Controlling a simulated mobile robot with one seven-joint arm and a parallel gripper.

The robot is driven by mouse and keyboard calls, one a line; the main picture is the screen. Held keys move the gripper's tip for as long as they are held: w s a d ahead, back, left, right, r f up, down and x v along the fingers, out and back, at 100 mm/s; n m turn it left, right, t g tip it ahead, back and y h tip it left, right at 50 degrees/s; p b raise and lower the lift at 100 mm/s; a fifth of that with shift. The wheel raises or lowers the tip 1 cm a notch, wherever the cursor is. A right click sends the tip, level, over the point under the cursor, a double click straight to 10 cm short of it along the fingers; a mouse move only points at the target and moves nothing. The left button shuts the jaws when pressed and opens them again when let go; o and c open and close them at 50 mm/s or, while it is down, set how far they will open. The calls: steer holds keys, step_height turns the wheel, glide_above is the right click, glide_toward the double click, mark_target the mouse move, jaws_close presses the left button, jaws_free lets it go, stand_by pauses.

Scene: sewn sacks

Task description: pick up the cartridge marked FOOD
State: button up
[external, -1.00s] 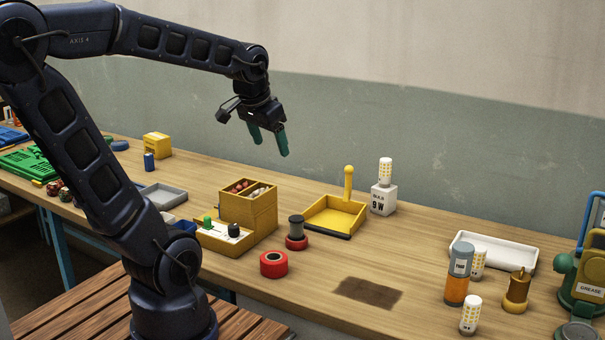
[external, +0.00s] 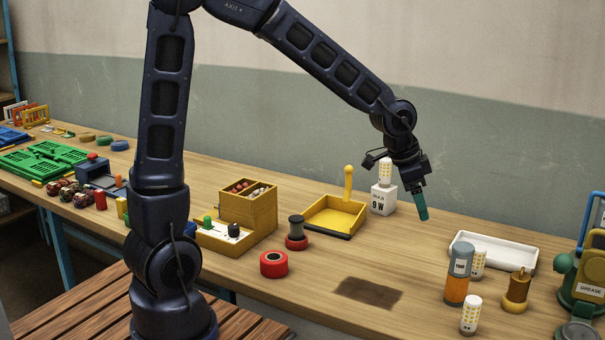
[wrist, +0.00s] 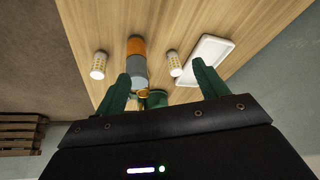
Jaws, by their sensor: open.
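A cartridge (external: 455,285) with a grey upper part and an orange lower part stands upright on the right of the bench. Its small label is too blurred to read with certainty. The cartridge also shows in the wrist view (wrist: 136,46), between the fingers and beyond their tips. My gripper (external: 420,206) is in the air above the bench, up and to the left of the cartridge in the external view. Its green fingers are apart and empty in the wrist view (wrist: 160,70).
One white-and-yellow bulb (external: 470,315) stands in front of the cartridge and another (external: 478,258) close behind it. A brass-coloured spool (external: 516,291), a white tray (external: 530,262) and a green grease device (external: 584,280) are nearby. A 9 W block (external: 383,203) carries a bulb.

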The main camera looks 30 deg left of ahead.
steer(key=m+g+h, duration=0.1)
steer(key=m, duration=0.1)
glide_above(456, 246)
steer(key=a, duration=0.2)
steer(key=f, duration=0.3)
steer(key=shift+s+a+f, duration=0.1)
steer(key=shift+s+f, duration=0.15)
steer(key=shift+s, duration=0.05)
steer(key=x, duration=0.5)
steer(key=shift+f, duration=0.1)
steer(key=shift+d+x, duration=0.15)
steer(key=shift+x, duration=1.2)
steer(key=shift+d+x, duration=0.15)
steer(key=shift+x, duration=1.25)
steer(key=shift+w, duration=0.15)
steer(key=c, duration=1.3)
